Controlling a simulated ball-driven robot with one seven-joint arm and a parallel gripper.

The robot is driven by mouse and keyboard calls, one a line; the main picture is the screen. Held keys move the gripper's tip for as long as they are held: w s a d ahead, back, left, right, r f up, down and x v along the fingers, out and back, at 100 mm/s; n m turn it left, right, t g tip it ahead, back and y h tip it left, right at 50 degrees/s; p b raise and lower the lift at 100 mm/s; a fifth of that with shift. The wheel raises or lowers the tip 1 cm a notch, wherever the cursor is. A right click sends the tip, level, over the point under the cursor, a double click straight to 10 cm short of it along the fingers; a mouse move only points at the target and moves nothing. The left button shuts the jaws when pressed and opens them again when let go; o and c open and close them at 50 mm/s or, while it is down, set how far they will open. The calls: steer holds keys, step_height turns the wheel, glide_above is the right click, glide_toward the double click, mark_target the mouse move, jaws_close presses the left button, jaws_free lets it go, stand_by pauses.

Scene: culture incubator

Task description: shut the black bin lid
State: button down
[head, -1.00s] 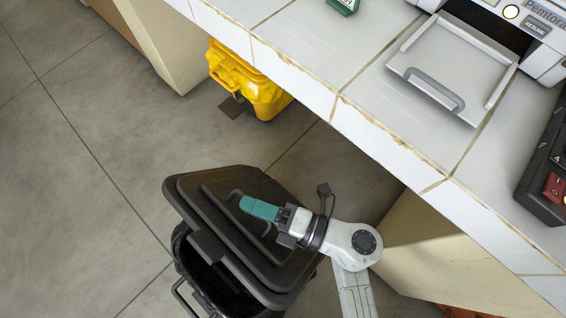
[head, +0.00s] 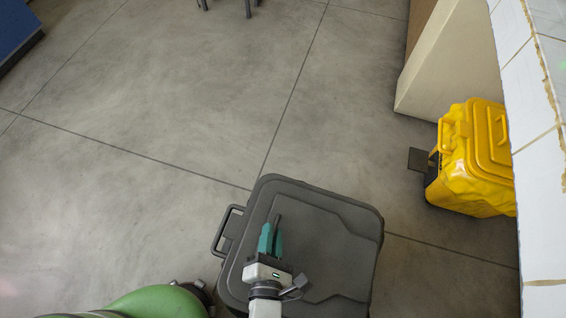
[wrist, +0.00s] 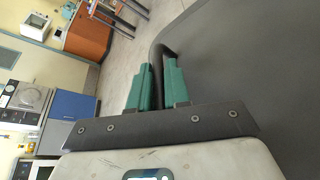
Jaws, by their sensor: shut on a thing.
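The black bin lid (head: 330,230) spreads flat-looking at the bottom centre of the head view and covers the bin's opening. I cannot tell whether it is fully down. The bin's body is mostly hidden beneath it; a black side handle (head: 226,232) sticks out at the left. My gripper (head: 271,238) is over the lid's left part, its teal fingers shut on the dark lid handle (head: 279,219). In the wrist view the curved handle (wrist: 158,54) runs between the fingers (wrist: 157,88), and the lid's dark surface (wrist: 250,65) fills the right side.
A yellow bin (head: 475,160) with a dark pedal stands at the right, beside a white tiled counter (head: 545,190). Grey floor (head: 180,110) is open behind and left of the black bin. A blue cabinet (wrist: 68,118) stands farther off in the wrist view.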

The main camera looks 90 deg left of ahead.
steer(key=shift+s+a+f+n+t+b, duration=0.15)
steer(key=shift+f+b, duration=0.1)
steer(key=shift+f, duration=0.3)
steer(key=shift+s+d+f+n+t+b, duration=0.1)
steer(key=shift+f+n+b, duration=0.15)
steer(key=shift+f, duration=0.3)
steer(key=shift+s+a+f+n+t+b, duration=0.15)
steer(key=shift+f+b, duration=0.1)
steer(key=shift+f, duration=0.3)
steer(key=shift+d+f, duration=0.1)
steer(key=c, duration=1.4)
jaws_free()
steer(key=shift+c, duration=0.2)
steer(key=v, duration=0.3)
steer(key=p+v, duration=0.1)
steer(key=v, duration=0.6)
steer(key=shift+d+r, duration=0.3)
steer(key=shift+r, duration=0.15)
